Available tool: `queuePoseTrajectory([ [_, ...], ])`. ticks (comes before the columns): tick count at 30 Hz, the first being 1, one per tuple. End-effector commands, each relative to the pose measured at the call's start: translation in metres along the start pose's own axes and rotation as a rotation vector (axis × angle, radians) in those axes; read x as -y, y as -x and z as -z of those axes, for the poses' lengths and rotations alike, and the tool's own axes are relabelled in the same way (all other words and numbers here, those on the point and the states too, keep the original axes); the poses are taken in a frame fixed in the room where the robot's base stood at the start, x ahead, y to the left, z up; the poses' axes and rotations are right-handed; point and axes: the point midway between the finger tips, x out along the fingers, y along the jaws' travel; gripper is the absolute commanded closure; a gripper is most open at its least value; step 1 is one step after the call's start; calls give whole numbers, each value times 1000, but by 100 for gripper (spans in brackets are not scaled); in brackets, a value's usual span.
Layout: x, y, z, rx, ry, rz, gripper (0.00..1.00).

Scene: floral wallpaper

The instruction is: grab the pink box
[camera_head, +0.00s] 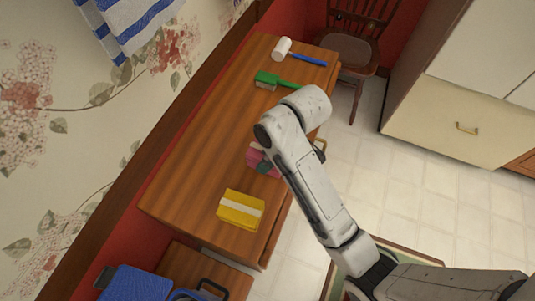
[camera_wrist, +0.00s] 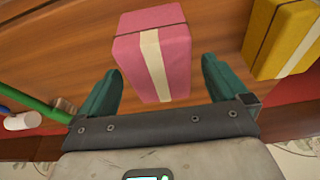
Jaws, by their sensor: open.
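The pink box (camera_wrist: 177,52) with a pale stripe fills the upper middle of the wrist view. In the head view the pink box (camera_head: 255,159) is on the wooden table, partly hidden by my arm and gripper. My gripper (camera_wrist: 161,68) is open, with one dark green finger on each side of the box's near end. The fingers appear apart from the box's sides; I cannot tell how deep the box sits between them. In the head view only a small green part of a finger shows beside the box.
A yellow box (camera_head: 240,210) with a white stripe lies nearer on the wooden table (camera_head: 190,165). A green-handled brush (camera_head: 272,80) and a white-headed, blue-handled mallet (camera_head: 283,49) lie at the far end. A chair (camera_head: 350,45) stands beyond. The table's left side is clear.

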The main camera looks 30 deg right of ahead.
Motion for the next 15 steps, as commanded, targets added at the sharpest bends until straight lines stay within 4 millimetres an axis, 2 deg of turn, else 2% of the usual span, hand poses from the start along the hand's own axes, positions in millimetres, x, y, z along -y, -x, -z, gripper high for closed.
queuePoseTrajectory([
  [9, -2, -41, 3, 3, -1, 2, 0],
  [15, -2, -51, 3, 0, -1, 0, 0],
])
